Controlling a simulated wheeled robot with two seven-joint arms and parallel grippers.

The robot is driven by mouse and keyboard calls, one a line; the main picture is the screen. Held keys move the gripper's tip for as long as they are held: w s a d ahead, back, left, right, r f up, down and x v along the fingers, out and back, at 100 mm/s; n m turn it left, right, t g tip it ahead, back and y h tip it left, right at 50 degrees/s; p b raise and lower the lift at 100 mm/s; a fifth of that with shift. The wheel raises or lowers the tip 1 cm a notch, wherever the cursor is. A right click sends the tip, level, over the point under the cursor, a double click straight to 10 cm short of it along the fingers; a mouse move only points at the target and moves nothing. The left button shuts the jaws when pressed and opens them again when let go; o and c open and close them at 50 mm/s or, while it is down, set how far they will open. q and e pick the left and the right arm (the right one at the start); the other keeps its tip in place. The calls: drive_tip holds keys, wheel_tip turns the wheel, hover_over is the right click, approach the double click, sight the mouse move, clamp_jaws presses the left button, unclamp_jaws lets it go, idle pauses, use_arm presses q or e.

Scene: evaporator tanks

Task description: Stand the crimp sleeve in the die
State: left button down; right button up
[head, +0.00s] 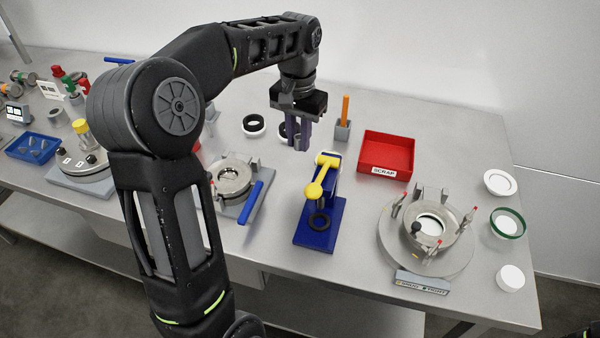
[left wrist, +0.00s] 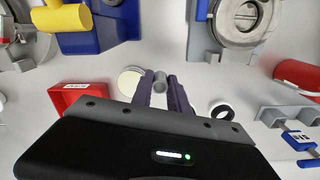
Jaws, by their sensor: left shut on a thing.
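My left gripper (head: 297,140) hangs over the back middle of the bench, fingers down, behind the blue press. It is shut on a small grey cylinder, the crimp sleeve (left wrist: 159,80), which shows between the fingertips (left wrist: 163,90) in the left wrist view. The sleeve looks clear of the bench. The blue press (head: 328,233) with a yellow lever (head: 318,187) stands in front of the gripper. A dark ring (head: 320,220) on its base looks like the die; nothing visible stands in it. My right gripper is not in view.
A red scrap tray (head: 386,152) and a grey holder (head: 342,130) with an orange stick stand right of the gripper. A clamp fixture (head: 235,178) with a blue handle is left of the press, a round clamped fixture (head: 430,228) to its right.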

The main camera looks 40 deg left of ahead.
use_arm(q)
hover_over(298, 177)
wheel_tip(298, 177, down, 6)
drive_tip(key=shift+r+p, duration=0.1)
drive_tip(key=shift+p, duration=0.25)
drive_tip(key=shift+w+f+p, duration=0.1)
drive_tip(key=shift+f+p, duration=0.2)
drive_tip(key=shift+f, duration=1.65)
drive_tip(key=shift+f, duration=0.2)
drive_tip(key=c, duration=1.3)
unclamp_jaws()
drive_tip(key=shift+r, duration=0.1)
wheel_tip(298, 177, up, 12)
drive_tip(key=shift+r+b, duration=0.15)
drive_tip(key=shift+b, duration=0.4)
